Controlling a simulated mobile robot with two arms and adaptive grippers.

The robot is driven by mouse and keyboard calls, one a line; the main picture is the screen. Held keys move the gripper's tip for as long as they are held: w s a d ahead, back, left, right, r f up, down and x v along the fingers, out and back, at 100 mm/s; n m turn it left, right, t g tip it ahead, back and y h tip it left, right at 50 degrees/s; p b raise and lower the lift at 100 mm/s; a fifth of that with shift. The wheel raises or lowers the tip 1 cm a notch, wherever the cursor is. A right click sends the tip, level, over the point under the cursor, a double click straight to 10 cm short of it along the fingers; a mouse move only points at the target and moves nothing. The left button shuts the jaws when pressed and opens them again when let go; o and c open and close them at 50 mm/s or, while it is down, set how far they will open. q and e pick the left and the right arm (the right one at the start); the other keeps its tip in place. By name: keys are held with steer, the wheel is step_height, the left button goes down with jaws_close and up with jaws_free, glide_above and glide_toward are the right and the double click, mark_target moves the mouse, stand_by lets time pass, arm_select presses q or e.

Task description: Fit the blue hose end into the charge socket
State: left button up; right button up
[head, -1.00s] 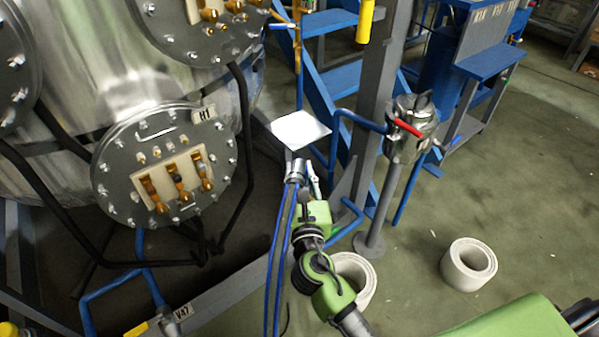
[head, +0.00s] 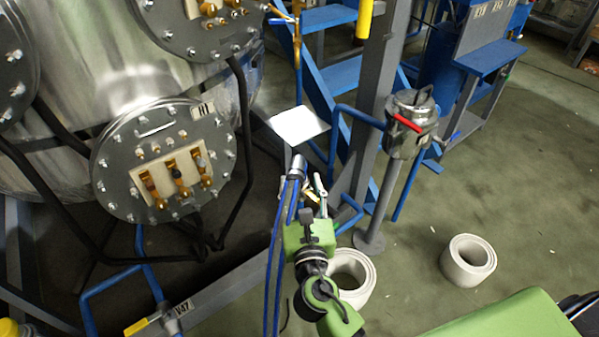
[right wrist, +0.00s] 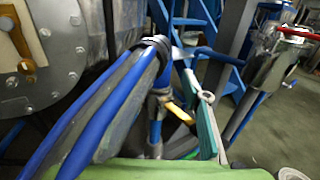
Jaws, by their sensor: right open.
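The blue hose (head: 272,255) runs up as two strands to a grey metal piece (head: 298,164) below a white plate. In the right wrist view the blue hose (right wrist: 130,100) bends over at a dark band, and a metal fitting (right wrist: 155,118) stands below the bend. Whether this fitting is the charge socket, and whether the hose end is seated in it, I cannot tell. My right gripper (head: 309,190) is open, just below and right of the grey metal piece; its teal finger shows in the right wrist view, apart from the fitting. My left gripper is not in view.
A flanged vessel cover (head: 120,190) is at left. A grey post (head: 373,130) and a metal pot with a red handle (head: 412,108) stand at right. White rings (head: 468,263) lie on the floor. The floor at right is mostly clear.

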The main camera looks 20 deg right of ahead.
steer(key=v, duration=0.6)
steer(key=shift+s, duration=0.25)
steer(key=shift+r, duration=0.1)
